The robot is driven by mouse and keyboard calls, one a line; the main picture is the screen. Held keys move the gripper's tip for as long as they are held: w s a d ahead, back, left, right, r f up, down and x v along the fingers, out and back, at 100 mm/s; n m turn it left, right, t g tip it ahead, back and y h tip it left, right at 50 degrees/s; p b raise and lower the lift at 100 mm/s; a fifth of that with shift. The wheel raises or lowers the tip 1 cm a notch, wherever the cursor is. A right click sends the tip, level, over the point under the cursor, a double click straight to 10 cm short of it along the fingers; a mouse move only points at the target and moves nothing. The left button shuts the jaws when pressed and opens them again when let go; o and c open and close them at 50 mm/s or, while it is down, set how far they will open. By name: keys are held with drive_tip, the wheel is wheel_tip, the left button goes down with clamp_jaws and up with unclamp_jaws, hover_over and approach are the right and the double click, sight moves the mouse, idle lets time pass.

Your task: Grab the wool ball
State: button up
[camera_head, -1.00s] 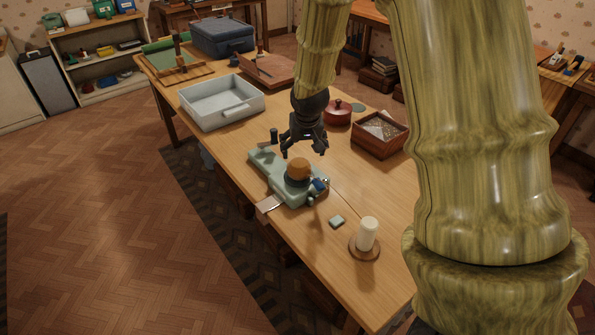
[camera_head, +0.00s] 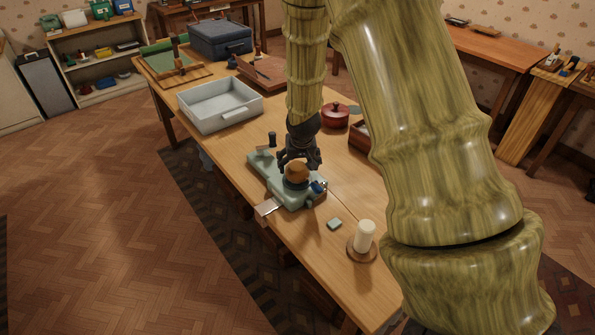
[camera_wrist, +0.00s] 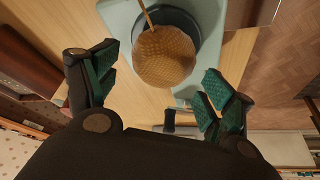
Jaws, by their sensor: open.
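The wool ball (camera_head: 297,170) is orange-brown and rests in a dark round cup (camera_head: 295,183) on a pale green winder-like device (camera_head: 265,172) on the table. In the wrist view the wool ball (camera_wrist: 163,56) shows its wound texture, with a thin stick or strand at its upper left. My gripper (camera_head: 300,160) is just above and behind the ball in the head view. In the wrist view my gripper (camera_wrist: 155,88) is open, its green-padded fingers spread wide with the ball ahead of and between them. The ball's lower part is hidden in the cup.
A white candle (camera_head: 364,236) on a round base and a small green block (camera_head: 334,224) stand near the front. A grey tray (camera_head: 220,104), a red lidded pot (camera_head: 335,116) and a wooden box (camera_head: 360,137), partly hidden by my arm, are farther back on the wooden table (camera_head: 345,185).

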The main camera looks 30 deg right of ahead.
sight(297, 168)
drive_tip(key=shift+p+x, duration=0.4)
drive_tip(key=shift+x, duration=1.25)
drive_tip(key=shift+a, duration=0.1)
drive_tip(key=c, duration=1.1)
